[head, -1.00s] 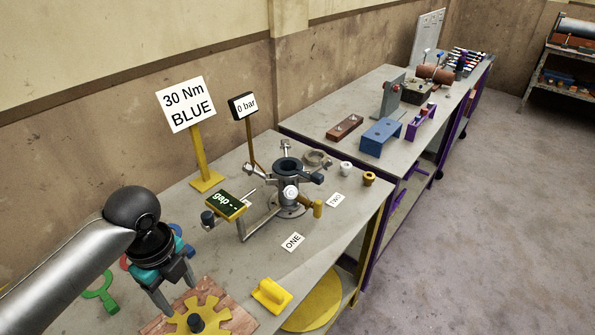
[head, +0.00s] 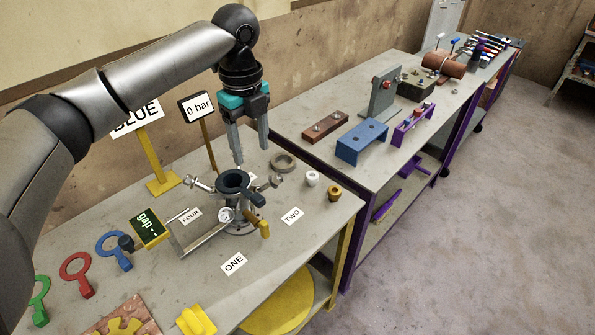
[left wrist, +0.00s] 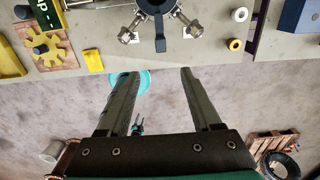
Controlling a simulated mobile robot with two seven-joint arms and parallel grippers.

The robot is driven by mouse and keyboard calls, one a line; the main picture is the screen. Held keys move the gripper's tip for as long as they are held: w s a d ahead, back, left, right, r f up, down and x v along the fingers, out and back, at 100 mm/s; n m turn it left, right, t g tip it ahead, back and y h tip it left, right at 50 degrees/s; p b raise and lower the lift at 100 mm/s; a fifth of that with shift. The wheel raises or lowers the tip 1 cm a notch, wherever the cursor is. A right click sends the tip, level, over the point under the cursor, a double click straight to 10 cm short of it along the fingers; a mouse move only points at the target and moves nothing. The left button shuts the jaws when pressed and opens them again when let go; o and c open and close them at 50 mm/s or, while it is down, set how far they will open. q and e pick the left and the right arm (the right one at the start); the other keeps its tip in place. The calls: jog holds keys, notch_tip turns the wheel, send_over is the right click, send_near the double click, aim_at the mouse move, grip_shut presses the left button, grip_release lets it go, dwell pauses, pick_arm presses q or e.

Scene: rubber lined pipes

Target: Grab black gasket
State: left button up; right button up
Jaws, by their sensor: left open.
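The black gasket (head: 234,181), a dark ring with a tab-like handle (head: 257,199), lies on top of the upright metal pipe fitting (head: 236,215). In the left wrist view its handle (left wrist: 160,44) shows at the top edge, with the ring partly cut off. My left gripper (head: 251,155) is open and empty, fingers pointing down, above and slightly behind the gasket in the head view. In the left wrist view the gripper (left wrist: 158,73) has clear space between its fingers, apart from the gasket. My right gripper is not in view.
Swing bolts surround the fitting. A grey ring (head: 283,162), a white bushing (head: 312,178) and a brass bushing (head: 335,192) lie to its right. Blue (head: 112,246), red (head: 75,270) and green handled rings lie left. The "0 bar" sign (head: 197,107) stands behind.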

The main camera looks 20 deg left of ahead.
pick_arm(q)
send_over(259, 198)
notch_tip(259, 198, down, 9)
jog(key=shift+a+r, duration=0.1)
jog(key=shift+a, duration=0.05)
jog(key=shift+f, duration=3.05)
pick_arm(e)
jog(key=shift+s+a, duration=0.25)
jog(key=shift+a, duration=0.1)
pick_arm(q)
jog(key=shift+c, duration=0.2)
grip_shut()
